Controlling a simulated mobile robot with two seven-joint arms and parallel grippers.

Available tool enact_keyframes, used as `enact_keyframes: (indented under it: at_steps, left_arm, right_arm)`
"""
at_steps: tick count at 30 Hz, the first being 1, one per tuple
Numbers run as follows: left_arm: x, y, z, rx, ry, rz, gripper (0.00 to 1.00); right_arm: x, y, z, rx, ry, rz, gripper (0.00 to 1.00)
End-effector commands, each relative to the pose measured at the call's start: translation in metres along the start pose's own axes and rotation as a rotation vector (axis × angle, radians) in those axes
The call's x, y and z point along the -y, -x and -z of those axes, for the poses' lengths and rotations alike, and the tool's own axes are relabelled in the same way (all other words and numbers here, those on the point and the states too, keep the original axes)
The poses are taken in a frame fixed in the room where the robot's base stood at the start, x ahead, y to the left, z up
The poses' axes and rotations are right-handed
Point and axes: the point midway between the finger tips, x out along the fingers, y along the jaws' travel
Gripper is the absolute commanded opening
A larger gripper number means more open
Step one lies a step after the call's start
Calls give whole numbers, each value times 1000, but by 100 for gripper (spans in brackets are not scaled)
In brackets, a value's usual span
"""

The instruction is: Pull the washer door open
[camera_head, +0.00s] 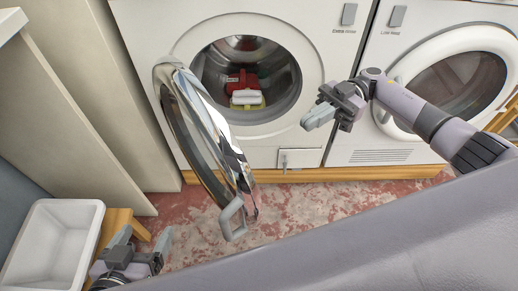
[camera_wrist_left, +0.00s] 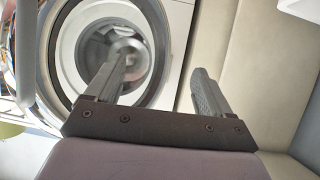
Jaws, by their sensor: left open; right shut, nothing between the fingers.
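The left washer (camera_head: 310,45) has its round door (camera_head: 205,135) swung open to the left, with its grey handle (camera_head: 233,217) at the door's lower right end. Red, white and yellow-green items (camera_head: 245,90) lie in the drum. My left gripper (camera_head: 143,240) is open and empty, low at the bottom left, apart from the door handle. The left wrist view shows its spread fingers (camera_wrist_left: 160,85) with the washer opening behind and part of the door (camera_wrist_left: 22,60) at the left edge. My right gripper (camera_head: 312,118) is shut and empty, in front of the washer's right side.
A second machine with a white-rimmed round door (camera_head: 455,75) stands at the right. A white basin (camera_head: 52,245) sits on a wooden stand (camera_head: 122,220) at the lower left. Tall beige panels (camera_head: 90,90) stand left of the washer. Red and grey floor (camera_head: 310,205) is clear before the washer.

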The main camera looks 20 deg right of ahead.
Motion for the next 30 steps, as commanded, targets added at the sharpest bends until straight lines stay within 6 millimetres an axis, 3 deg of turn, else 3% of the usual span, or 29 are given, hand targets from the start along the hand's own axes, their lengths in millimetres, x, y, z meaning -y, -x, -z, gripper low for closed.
enact_keyframes:
  at_steps: [5, 21, 30]
  left_arm:
    - [0, 1, 1, 4, 0, 1, 82]
    - [2, 1, -13, 33, 8, 6, 82]
    - [2, 2, -8, 20, 6, 5, 82]
  right_arm:
    - [1, -20, 0, -2, 0, 4, 0]
    - [0, -120, 0, -6, 3, 2, 0]
    - [0, -138, 0, -4, 2, -1, 0]
